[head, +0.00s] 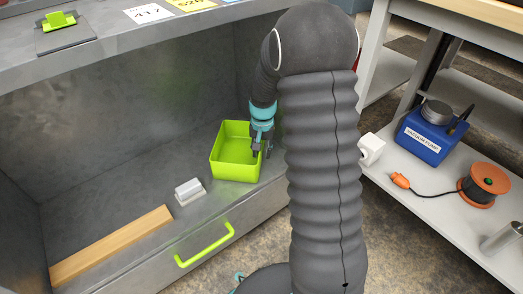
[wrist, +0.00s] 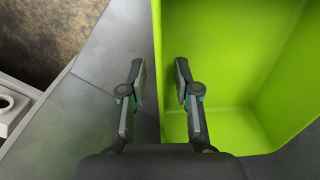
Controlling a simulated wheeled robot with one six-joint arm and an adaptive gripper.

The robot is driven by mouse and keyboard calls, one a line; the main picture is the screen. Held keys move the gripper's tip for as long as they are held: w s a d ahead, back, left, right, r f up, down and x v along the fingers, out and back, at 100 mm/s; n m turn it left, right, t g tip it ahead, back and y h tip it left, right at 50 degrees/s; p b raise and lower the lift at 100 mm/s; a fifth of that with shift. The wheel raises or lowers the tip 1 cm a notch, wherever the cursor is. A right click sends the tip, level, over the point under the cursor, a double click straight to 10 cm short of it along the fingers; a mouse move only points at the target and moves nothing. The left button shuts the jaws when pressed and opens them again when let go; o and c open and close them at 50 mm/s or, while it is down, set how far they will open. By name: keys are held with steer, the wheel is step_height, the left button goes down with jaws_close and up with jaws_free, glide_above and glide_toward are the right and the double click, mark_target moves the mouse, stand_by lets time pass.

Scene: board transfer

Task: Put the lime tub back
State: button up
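The lime tub (head: 234,173) stands upright and looks empty on the floor of the grey metal cabinet bay in the head view. It fills the right side of the wrist view (wrist: 285,92). My gripper (head: 262,152) points down at the tub's right side. In the wrist view my gripper (wrist: 160,68) is open, with one finger outside the near wall and the other over the inside. There are gaps between the fingers and the wall. Whether the tips reach below the rim is hard to tell.
A white block (head: 189,191) and a wooden strip (head: 112,246) lie left of the tub. A lime handle (head: 206,245) is on the front below. My arm hides part of the bay's right side. A blue device (head: 427,135) and an orange reel (head: 484,182) sit on the right-hand shelf.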

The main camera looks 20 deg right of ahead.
step_height(320, 180, up, 8)
steer(key=shift+f+p, duration=0.1)
steer(key=shift+p, duration=0.7)
steer(key=s+a+r+n+t, duration=0.2)
steer(key=s+a+r, duration=0.1)
steer(key=s+r, duration=0.55)
steer(key=s+a+r+n+t, duration=0.2)
steer(key=s+r, duration=0.6)
steer(key=s, duration=0.2)
steer(key=s+a+n+t, duration=0.1)
steer(key=s, duration=0.7)
steer(key=shift+s+a+r+t, duration=0.15)
steer(key=shift+s+a+t, duration=0.15)
steer(key=shift+s, duration=0.05)
step_height(320, 180, up, 7)
steer(key=p, duration=0.6)
steer(key=shift+p, duration=0.35)
